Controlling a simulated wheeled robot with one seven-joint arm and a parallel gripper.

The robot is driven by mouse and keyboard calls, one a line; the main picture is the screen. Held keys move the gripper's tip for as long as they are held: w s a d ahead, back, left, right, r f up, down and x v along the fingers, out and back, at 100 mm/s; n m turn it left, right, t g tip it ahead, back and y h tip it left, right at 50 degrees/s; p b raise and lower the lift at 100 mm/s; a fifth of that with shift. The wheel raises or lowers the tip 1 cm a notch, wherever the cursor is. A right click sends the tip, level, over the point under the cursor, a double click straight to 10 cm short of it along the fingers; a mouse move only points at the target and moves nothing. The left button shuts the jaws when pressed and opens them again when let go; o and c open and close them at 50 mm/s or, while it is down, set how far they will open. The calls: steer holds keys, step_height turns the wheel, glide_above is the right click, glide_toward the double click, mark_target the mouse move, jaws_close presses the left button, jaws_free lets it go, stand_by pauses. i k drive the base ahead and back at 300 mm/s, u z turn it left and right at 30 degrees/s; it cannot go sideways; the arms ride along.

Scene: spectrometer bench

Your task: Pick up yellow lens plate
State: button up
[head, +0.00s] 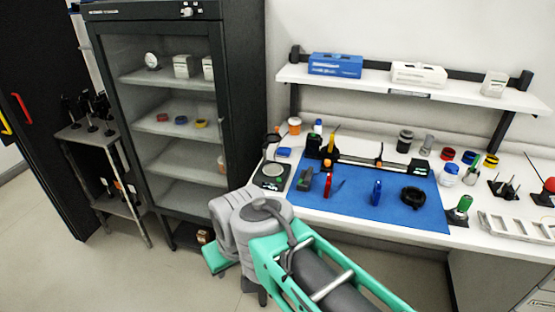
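A thin yellow upright piece (332,139) stands near the left end of the optical rail (366,163) on the blue mat. I cannot tell at this size which of these, if either, is the yellow lens plate. My arm reaches in from the bottom of the picture and bends left in front of the bench and cabinet. My gripper's fingers do not show.
The dark cabinet (242,100) stands left of the bench. A blue mat (330,208) covers part of the white bench and carries several tools. A wall shelf (375,84) with boxes hangs above. A small cart (120,170) stands far left. The floor at lower left is clear.

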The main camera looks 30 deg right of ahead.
mark_target(332, 134)
steer(key=u, duration=0.55)
steer(key=i, duration=1.1)
steer(key=z, duration=1.4)
steer(key=i, duration=0.65)
steer(key=z, duration=0.7)
